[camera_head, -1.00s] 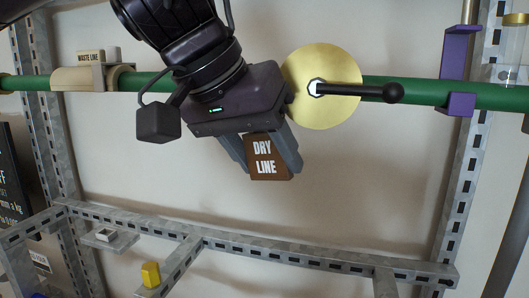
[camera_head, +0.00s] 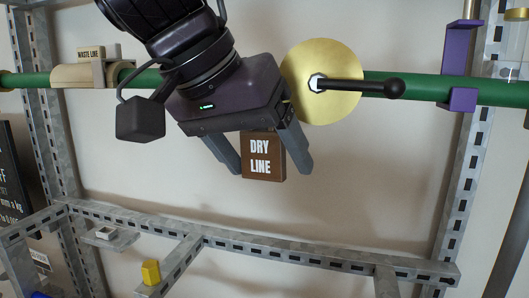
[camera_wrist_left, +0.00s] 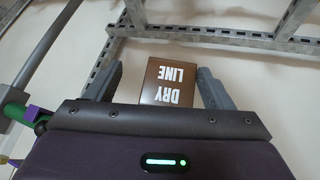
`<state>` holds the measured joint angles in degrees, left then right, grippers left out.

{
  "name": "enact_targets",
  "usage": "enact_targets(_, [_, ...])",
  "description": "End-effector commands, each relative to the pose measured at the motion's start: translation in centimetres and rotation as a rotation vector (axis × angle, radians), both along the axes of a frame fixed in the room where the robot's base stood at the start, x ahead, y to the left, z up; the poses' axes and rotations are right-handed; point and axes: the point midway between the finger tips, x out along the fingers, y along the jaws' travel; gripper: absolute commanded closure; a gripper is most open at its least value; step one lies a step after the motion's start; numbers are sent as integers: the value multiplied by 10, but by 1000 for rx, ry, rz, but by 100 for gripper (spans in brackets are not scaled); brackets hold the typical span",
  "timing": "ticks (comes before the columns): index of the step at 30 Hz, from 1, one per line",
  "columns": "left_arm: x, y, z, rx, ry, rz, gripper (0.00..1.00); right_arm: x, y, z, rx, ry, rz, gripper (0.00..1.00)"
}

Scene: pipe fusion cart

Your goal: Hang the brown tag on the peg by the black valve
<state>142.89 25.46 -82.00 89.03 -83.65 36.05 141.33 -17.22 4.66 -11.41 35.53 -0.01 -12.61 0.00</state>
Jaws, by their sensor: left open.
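The brown tag (camera_head: 262,157), lettered "DRY LINE", hangs upright just left of and below the black valve handle (camera_head: 360,89) on its round yellow plate (camera_head: 322,55). My left gripper (camera_head: 268,171) is open, with a finger on each side of the tag and a gap to both. The left wrist view also shows the tag (camera_wrist_left: 168,84) between the spread fingers (camera_wrist_left: 160,88). The peg and the tag's top are hidden behind my gripper's body, so I cannot see what the tag hangs on. My right gripper is not in view.
A green pipe (camera_head: 425,88) runs across behind my gripper. A purple bracket (camera_head: 458,60) stands at right. The wall area below the tag is free.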

Motion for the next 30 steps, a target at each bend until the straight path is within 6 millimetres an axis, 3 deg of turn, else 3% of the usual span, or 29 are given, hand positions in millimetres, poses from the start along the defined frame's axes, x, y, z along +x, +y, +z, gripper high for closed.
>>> enact_targets(30, [-59, 19, 0, 0, 0, -1, 25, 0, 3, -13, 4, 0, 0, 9])
